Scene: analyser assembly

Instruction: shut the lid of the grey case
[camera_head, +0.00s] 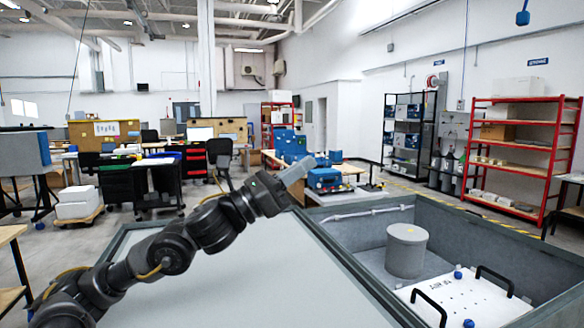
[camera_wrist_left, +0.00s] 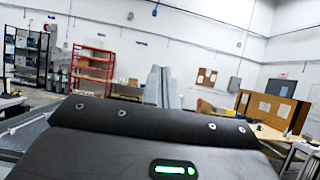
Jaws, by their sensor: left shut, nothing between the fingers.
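The grey case (camera_head: 545,252) is open from above at the right of the head view. A grey cylinder (camera_head: 407,252) stands in it, near a white panel (camera_head: 465,303) with black handles and blue knobs. A wide, pale flat panel with a dark rim (camera_head: 300,262), perhaps the lid, lies left of the opening; I cannot tell for sure. My left arm crosses above this panel from the left. My left gripper (camera_head: 298,170) is shut and empty, raised near the far side of the case. My right gripper is out of view.
Behind the case is a table with blue boxes (camera_head: 326,179). A red shelf rack (camera_head: 520,150) and a black rack (camera_head: 408,130) stand by the right wall. Desks and chairs fill the back left. The air above the case opening is clear.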

